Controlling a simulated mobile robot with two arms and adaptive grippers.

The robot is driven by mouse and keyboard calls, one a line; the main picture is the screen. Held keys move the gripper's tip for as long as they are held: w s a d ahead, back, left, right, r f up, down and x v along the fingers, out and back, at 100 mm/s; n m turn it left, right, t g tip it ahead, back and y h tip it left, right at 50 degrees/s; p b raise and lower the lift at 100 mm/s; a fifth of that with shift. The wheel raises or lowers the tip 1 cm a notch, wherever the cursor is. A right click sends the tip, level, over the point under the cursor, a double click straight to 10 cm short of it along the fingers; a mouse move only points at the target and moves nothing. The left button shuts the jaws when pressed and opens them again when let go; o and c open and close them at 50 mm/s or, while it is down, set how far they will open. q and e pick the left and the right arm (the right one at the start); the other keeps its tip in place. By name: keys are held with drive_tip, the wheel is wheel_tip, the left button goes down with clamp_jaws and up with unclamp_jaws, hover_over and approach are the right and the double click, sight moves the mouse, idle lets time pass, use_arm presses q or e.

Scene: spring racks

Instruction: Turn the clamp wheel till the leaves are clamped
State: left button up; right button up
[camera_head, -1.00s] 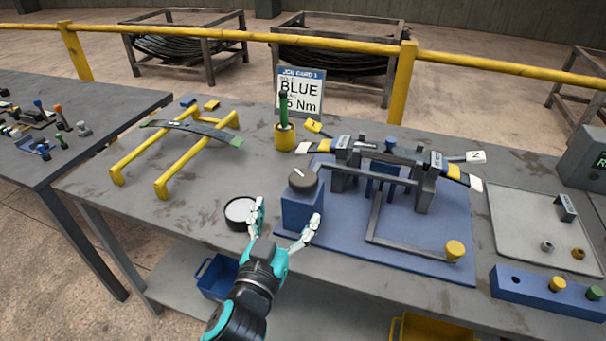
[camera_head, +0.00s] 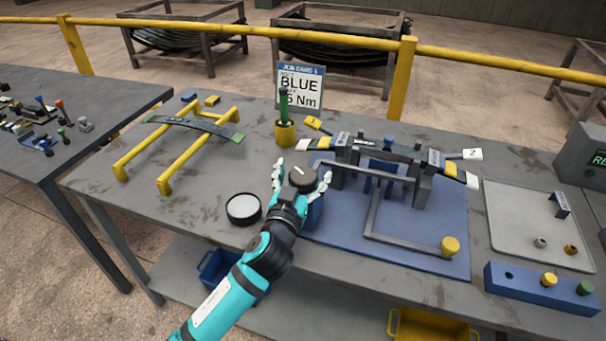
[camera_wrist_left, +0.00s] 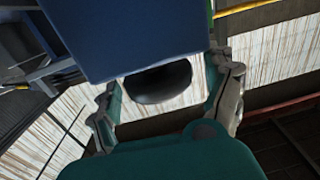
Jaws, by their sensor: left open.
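The clamp wheel (camera_head: 301,177) is a dark round knob with a white mark, on top of a blue block (camera_head: 314,214) at the left of the blue fixture base. My left gripper (camera_head: 301,183) is open, with one finger on each side of the wheel. I cannot tell whether the fingers touch it. In the left wrist view a dark rounded knob (camera_wrist_left: 158,82) shows between the fingers (camera_wrist_left: 168,95), below a large blue face. The dark leaves (camera_head: 402,149) lie across the grey clamp uprights (camera_head: 423,186), with labelled ends. My right gripper is not in view.
A white-topped round pot (camera_head: 243,208) stands left of the gripper. A yellow rack (camera_head: 188,172) holds another leaf at left. A grey frame with a yellow knob (camera_head: 450,246) lies on the base. A tray (camera_head: 530,229) and a blue peg block (camera_head: 540,291) sit right.

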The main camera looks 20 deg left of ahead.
use_arm(q)
drive_tip(key=c, duration=1.2)
drive_tip(key=shift+o, duration=0.2)
drive_tip(key=m+h+p, duration=0.1)
drive_tip(key=h, duration=0.1)
drive_tip(key=m+h+p, duration=0.2)
drive_tip(key=shift+a+r+h, duration=0.15)
drive_tip(key=shift+r+h, duration=0.05)
drive_tip(key=shift+h, duration=0.1)
drive_tip(key=m+g+h+p, duration=0.2)
drive_tip(key=h, duration=0.2)
drive_tip(key=shift+w+m, duration=0.1)
drive_tip(key=shift+m, duration=0.3)
drive_tip(key=m+g+h+p, duration=0.1)
drive_tip(key=m+g+h, duration=0.1)
drive_tip(key=h, duration=0.1)
drive_tip(key=shift+a+f+m, duration=0.1)
drive_tip(key=shift+m, duration=0.2)
drive_tip(key=shift+m+g+h, duration=1.1)
drive_tip(key=shift+g+h, duration=0.2)
drive_tip(key=shift+h, duration=0.2)
drive_tip(key=shift+g, duration=0.3)
drive_tip(key=o, duration=1.2)
drive_tip(key=shift+f, duration=0.1)
drive_tip(key=shift+c, duration=0.2)
